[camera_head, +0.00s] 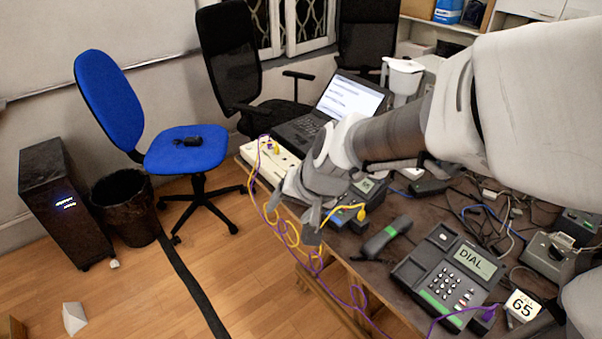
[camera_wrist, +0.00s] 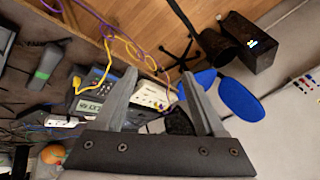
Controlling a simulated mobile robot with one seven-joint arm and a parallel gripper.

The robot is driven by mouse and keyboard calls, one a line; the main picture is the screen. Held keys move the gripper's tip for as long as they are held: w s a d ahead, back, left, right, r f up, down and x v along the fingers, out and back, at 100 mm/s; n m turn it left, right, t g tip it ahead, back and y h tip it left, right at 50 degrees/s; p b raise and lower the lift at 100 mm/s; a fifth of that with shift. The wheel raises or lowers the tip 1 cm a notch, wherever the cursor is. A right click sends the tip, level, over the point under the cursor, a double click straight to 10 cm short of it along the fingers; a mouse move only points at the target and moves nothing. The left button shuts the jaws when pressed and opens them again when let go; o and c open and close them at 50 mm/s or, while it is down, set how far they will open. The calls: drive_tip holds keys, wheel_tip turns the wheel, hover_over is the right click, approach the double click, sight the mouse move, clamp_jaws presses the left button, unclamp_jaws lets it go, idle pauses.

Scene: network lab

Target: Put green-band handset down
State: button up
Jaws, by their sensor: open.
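The dark handset with a green band (camera_head: 385,238) lies on the table, just left of the desk phone with a green strip and a "DIAL" screen (camera_head: 445,275). The handset also shows in the wrist view (camera_wrist: 46,66), at the left. My gripper (camera_head: 300,216) is open and empty. It hangs by the table's left edge, to the left of the handset and apart from it. In the wrist view the two fingers (camera_wrist: 158,82) stand wide apart with nothing held between them. The handset's underside is hidden.
A blue-edged phone (camera_head: 350,205) with a yellow cable stands near my gripper. Yellow and purple cables hang over the table edge.

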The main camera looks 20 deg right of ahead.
drive_tip(key=s+d+r+n+h, duration=0.2)
drive_tip(key=s+r, duration=0.6)
drive_tip(key=s, duration=0.4)
drive_tip(key=d+n, duration=0.1)
drive_tip(key=n, duration=0.1)
drive_tip(key=shift+s+r+n, duration=0.2)
drive_tip(key=shift+r+n, duration=0.15)
drive_tip(key=shift+n, duration=0.05)
wheel_tip(320, 180, up, 5)
drive_tip(key=p, duration=0.5)
drive_tip(key=shift+f, duration=0.15)
drive_tip(key=c, duration=0.4)
drive_tip(key=shift+o, duration=0.2)
drive_tip(key=shift+d, duration=0.1)
